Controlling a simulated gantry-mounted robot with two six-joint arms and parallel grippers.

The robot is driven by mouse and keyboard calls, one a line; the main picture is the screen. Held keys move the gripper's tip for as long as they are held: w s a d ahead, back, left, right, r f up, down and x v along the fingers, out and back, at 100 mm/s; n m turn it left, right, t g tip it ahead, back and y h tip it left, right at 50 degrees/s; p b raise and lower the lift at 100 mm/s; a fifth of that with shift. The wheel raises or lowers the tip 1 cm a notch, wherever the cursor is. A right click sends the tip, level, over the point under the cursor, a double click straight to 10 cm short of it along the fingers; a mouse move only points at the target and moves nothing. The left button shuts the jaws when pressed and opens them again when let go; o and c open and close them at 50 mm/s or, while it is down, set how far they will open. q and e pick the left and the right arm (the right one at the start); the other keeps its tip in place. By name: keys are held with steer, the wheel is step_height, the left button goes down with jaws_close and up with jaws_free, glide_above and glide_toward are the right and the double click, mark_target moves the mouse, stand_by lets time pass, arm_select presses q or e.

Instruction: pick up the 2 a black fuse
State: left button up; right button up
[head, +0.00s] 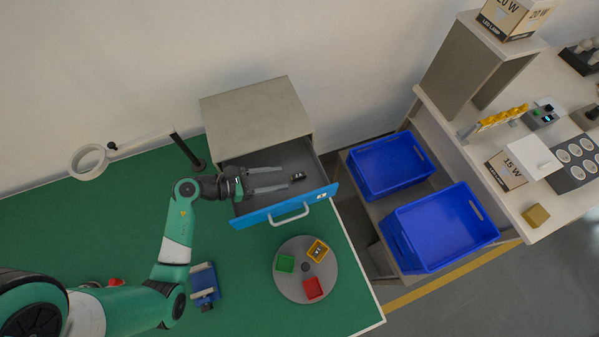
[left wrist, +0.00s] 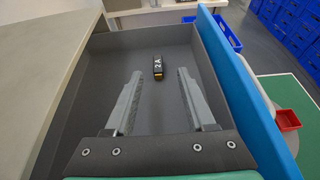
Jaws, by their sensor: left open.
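The black fuse marked 2 A (left wrist: 158,67) lies alone on the grey floor of the open drawer (left wrist: 130,52), beyond my fingertips and roughly in line with the gap between them. In the head view the fuse (head: 298,176) lies near the right side of the drawer (head: 290,160). My left gripper (head: 286,180) reaches into the drawer from the left, its fingers apart and empty; in the left wrist view the gripper (left wrist: 158,78) shows both fingers spread short of the fuse. My right gripper is in neither view.
The blue drawer front (head: 285,207) stands close beside my fingers. A round grey tray (head: 288,282) with green, yellow and red bins sits on the green table. Blue crates (head: 440,228) stand right of the table. A magnifier lamp (head: 88,162) stands at the left.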

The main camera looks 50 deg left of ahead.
mark_target(302, 174)
arm_select(q)
steer(key=b+x, duration=0.1)
steer(key=x, duration=0.6)
steer(key=shift+w, duration=0.25)
steer(key=shift+a, duration=0.1)
jaws_close()
